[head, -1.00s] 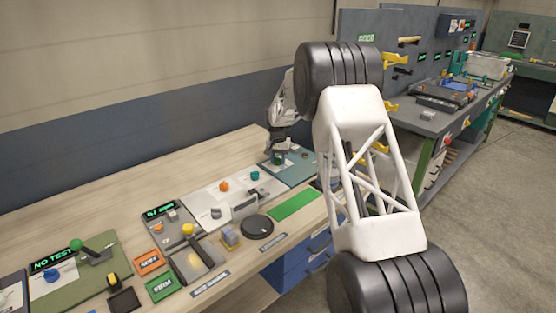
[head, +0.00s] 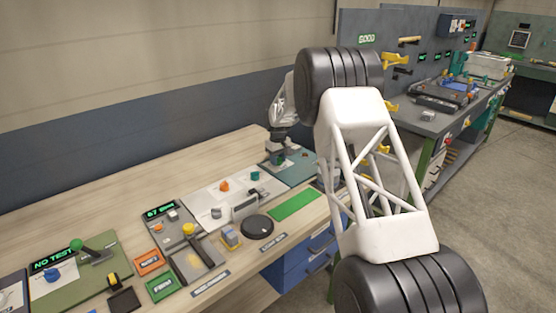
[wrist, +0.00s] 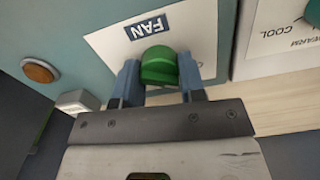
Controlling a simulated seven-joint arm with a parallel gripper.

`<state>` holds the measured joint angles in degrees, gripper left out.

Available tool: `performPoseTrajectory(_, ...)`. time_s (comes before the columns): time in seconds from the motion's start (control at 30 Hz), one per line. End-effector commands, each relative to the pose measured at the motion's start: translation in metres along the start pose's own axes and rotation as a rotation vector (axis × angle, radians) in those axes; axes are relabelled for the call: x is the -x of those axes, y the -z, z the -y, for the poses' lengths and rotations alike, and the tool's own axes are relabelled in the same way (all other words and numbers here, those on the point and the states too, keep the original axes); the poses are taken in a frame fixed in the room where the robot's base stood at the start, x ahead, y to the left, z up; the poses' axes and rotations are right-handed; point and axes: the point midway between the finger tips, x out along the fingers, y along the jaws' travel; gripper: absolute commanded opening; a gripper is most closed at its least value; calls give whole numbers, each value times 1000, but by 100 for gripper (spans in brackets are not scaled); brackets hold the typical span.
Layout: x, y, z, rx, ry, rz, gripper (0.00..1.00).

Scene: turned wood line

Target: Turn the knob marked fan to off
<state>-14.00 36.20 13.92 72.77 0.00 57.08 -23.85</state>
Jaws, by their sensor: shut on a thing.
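In the wrist view the green knob (wrist: 159,66) sits on a pale plate under the label FAN (wrist: 148,27), which appears upside down. My gripper (wrist: 159,72) has one blue-grey finger on each side of the knob and is shut on it. The knob's pointer and the plate's position marks cannot be made out, so its setting is unclear. In the head view my gripper (head: 277,153) is down at the teal panel (head: 302,172) at the bench's far end, mostly covering the knob.
A white panel (head: 200,197) with an orange knob (head: 225,186) and a teal knob (head: 255,176) stands beside the teal panel. In the wrist view an orange button (wrist: 40,71) and a small light block (wrist: 78,102) lie left of the gripper.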

Motion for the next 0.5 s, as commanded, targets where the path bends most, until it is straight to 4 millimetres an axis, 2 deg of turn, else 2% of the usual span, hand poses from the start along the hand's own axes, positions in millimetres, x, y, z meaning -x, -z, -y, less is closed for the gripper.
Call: performPoseTrajectory(0.5,-1,0,0,67,0,1,14)
